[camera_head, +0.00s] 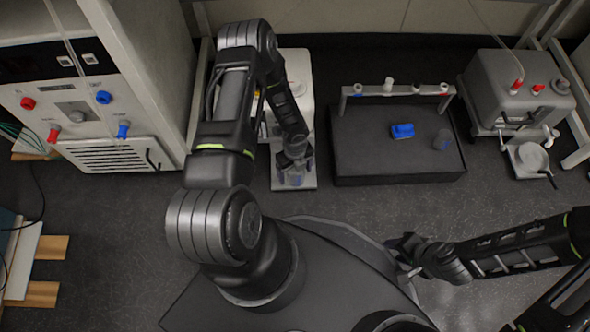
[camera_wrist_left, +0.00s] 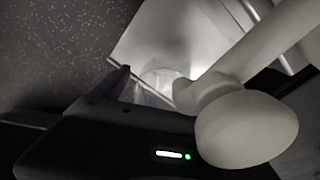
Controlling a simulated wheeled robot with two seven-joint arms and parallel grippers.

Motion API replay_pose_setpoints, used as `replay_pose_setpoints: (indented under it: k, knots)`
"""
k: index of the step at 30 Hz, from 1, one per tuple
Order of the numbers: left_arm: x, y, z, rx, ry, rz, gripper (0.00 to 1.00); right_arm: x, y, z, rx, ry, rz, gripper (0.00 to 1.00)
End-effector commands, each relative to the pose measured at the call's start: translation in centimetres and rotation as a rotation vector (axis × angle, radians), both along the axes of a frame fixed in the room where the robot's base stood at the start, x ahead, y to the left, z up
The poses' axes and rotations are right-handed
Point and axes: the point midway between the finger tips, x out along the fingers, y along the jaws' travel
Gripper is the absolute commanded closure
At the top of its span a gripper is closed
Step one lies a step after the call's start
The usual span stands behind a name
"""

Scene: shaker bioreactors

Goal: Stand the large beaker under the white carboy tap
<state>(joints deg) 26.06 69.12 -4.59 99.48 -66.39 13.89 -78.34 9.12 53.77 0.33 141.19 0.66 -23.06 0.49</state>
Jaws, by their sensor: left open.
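The white carboy (camera_head: 299,75) stands at the back centre, partly hidden behind my left arm. Its pale base plate (camera_head: 308,184) reaches forward on the dark bench. A clear beaker (camera_head: 291,179) is on or just over that plate, at my left gripper (camera_head: 294,165). In the left wrist view, the beaker (camera_wrist_left: 160,80) shows close to a dark finger, with the large white tap (camera_wrist_left: 243,125) in front at the right. My left gripper is open; whether it touches the beaker is unclear. My right gripper (camera_head: 408,258) is low, near my base, away from these things.
A dark tray (camera_head: 395,170) to the right holds a blue object (camera_head: 402,131), a small beaker (camera_head: 443,140) and a rack (camera_head: 375,90). A grey carboy (camera_head: 515,85) with red fittings stands at far right. A white cabinet (camera_head: 105,90) stands at left.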

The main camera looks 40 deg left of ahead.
Motion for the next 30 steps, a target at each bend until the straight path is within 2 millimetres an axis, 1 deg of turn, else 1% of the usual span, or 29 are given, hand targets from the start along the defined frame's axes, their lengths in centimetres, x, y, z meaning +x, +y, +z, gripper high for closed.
replay_pose_setpoints:
  k: [1, 5, 8, 11, 15, 21, 25, 30]
  knots:
    - [2.7, 3.2, -0.7, 0.045, -0.052, 0.022, 0.18, 0.0, 0.0, -0.7, 0.0, 0.0, 0.0, 0.64]
    - [2.6, 3.2, -0.7, 0.044, -0.052, 0.022, 0.18, 0.0, 0.0, -0.7, 0.0, 0.0, 0.0, 0.64]
    - [2.6, 3.1, -0.2, 0.043, -0.051, 0.021, 0.18, 0.0, 0.0, -0.4, 0.0, 0.001, 0.0, 0.64]
    - [2.4, 2.9, 0.8, 0.041, -0.048, 0.02, 0.18, -0.1, 0.0, 0.3, 0.001, 0.003, 0.001, 0.64]
    - [2.1, 2.6, 3.4, 0.037, -0.043, 0.017, 0.18, -0.3, -0.1, 1.7, 0.001, 0.008, 0.004, 0.64]
    - [1.1, 1.5, 7.0, 0.025, -0.027, 0.011, 0.18, -0.6, -0.1, 3.8, 0.003, 0.015, 0.008, 0.64]
    - [0.6, 0.8, 8.2, 0.016, -0.018, 0.005, 0.18, -0.7, -0.1, 4.4, 0.003, 0.019, 0.01, 0.64]
    - [0.3, 0.4, 8.4, 0.011, -0.012, 0.001, 0.18, -0.8, -0.1, 4.5, 0.004, 0.021, 0.011, 0.64]
